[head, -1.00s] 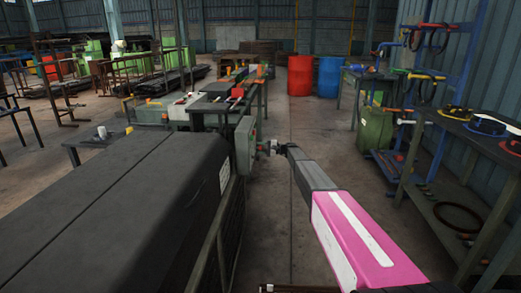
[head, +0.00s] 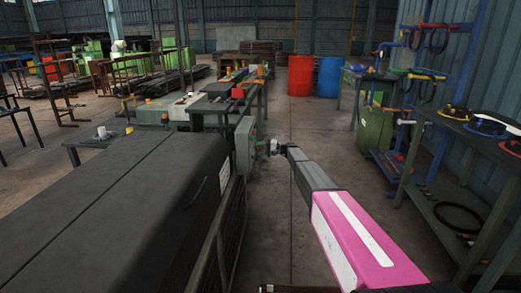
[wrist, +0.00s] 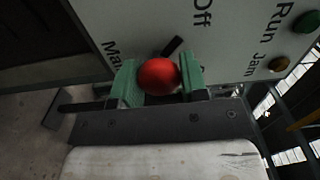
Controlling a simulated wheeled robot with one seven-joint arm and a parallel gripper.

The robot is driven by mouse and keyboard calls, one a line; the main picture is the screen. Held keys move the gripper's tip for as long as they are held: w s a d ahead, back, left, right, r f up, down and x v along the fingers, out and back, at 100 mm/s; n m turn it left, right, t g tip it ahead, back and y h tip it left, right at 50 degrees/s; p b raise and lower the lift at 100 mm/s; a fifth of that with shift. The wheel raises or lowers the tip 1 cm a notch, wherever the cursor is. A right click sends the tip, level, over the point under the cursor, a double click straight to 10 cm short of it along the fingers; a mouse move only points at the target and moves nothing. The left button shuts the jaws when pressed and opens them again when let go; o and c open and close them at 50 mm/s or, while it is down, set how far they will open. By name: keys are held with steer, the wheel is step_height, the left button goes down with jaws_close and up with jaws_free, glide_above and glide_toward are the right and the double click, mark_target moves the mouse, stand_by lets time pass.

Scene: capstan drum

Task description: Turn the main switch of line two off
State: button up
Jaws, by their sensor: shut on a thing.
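The grey control box (head: 244,144) stands at the near end of the long dark machine, and its panel (wrist: 225,45) fills the upper wrist view. A round red knob (wrist: 158,76) sits on the panel between the green fingertips of my gripper (wrist: 160,82), which is shut on it. A short black bar (wrist: 172,46) shows just above the knob, near the printed word Off. A label starting "Ma" is partly hidden by the left finger. In the head view my gripper (head: 271,147) is at the box's right side; its fingers are too small to make out.
The dark machine cover (head: 110,215) lies to the left. Red (head: 300,76) and blue (head: 330,77) drums stand behind.

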steer(key=shift+d, duration=0.1)
steer(key=o, duration=0.9)
steer(key=d, duration=1)
steer(key=shift+s+d, duration=0.2)
steer(key=shift+d, duration=0.2)
steer(key=s+d+f+h, duration=0.2)
steer(key=s+f+h, duration=0.1)
steer(key=s, duration=0.6)
steer(key=s+d+f+h, duration=0.2)
steer(key=s+f+h, duration=0.15)
steer(key=s, duration=0.65)
steer(key=s+d+f+h, duration=0.15)
steer(key=s+f, duration=0.25)
steer(key=s, duration=0.5)
steer(key=s+d+h, duration=0.5)
steer(key=s+d, duration=0.1)
steer(key=s, duration=0.6)
steer(key=s+d+f+h, duration=0.1)
steer(key=s+d+h, duration=0.4)
steer(key=s, duration=0.8)
steer(key=shift+d+g, duration=0.3)
steer(key=shift+d, duration=0.6)
